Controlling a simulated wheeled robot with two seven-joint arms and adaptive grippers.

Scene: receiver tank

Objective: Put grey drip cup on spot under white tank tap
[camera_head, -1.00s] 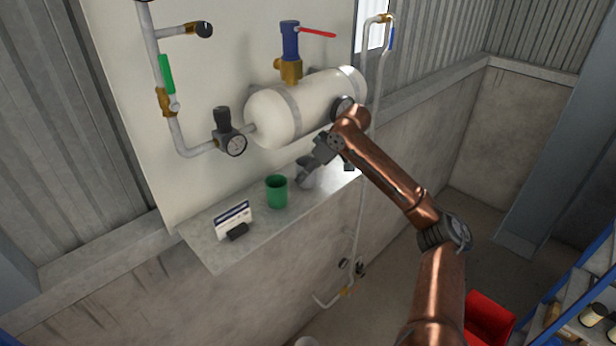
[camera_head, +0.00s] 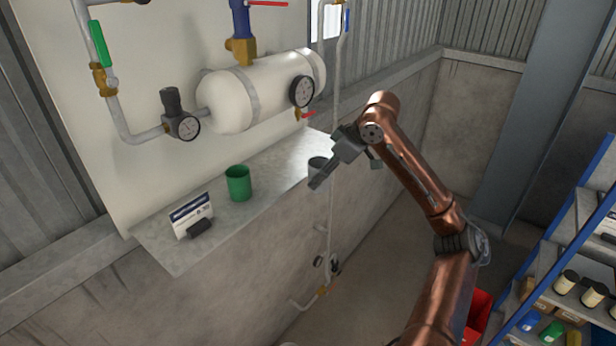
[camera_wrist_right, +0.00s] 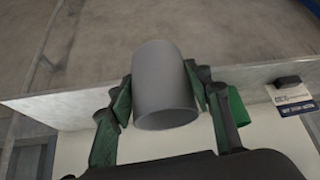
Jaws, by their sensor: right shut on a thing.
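The grey drip cup (camera_head: 317,166) is at the right end of the ledge in the head view, partly hidden by my right gripper (camera_head: 322,178). The gripper is shut on it; the wrist view shows the cup (camera_wrist_right: 166,85) between both green-padded fingers. I cannot tell whether the cup touches the ledge. The white tank (camera_head: 265,88) is on the wall panel, up and left of the cup. A small brass tap with a red handle (camera_head: 308,114) hangs under its right end. No marked spot can be made out below it. My left gripper is out of view.
A green cup (camera_head: 239,183) and a propped card (camera_head: 191,214) with a black holder stand on the ledge (camera_head: 280,160) to the left. A gauge (camera_head: 302,91) sticks out from the tank above the tap. A vertical pipe (camera_head: 334,75) runs right of the tank.

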